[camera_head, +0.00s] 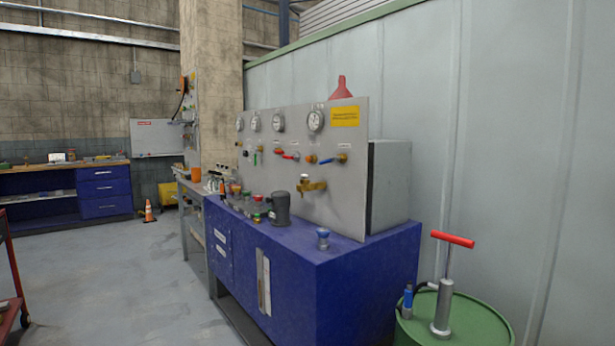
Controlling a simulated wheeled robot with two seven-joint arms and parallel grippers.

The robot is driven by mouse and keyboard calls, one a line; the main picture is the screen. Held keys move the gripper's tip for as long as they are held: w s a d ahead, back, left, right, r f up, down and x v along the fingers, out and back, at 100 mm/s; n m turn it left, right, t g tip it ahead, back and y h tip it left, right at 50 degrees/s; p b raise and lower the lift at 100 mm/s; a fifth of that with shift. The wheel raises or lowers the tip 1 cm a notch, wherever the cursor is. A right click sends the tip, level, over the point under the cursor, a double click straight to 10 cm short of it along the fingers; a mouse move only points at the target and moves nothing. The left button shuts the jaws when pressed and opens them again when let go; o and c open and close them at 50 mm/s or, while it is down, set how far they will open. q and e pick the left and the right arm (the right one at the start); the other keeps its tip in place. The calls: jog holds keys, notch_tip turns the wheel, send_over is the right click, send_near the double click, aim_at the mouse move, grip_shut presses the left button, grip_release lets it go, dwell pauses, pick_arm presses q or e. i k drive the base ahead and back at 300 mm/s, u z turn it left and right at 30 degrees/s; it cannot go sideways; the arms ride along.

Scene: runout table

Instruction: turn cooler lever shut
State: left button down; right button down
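A grey upright panel (346,190) stands on a blue cabinet bench (355,285). Several small valve levers sit on it. One has a blue handle (327,161), one a red handle (290,156), and one a green handle (255,158) that hangs down. A larger brass valve (312,186) sits lower on the panel. I cannot tell which lever is the cooler's; labels are too small to read. Neither of my grippers is in view.
Several gauges (316,120) line the panel top near a yellow sign (345,117). A green drum (475,320) bears a red-handled pump (442,320).

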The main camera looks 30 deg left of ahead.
aim_at(336, 159)
jog(key=z, duration=0.05)
jog(key=k, duration=0.3)
jog(key=u, duration=0.8)
jog(key=i, duration=1.45)
jog(key=z, duration=0.6)
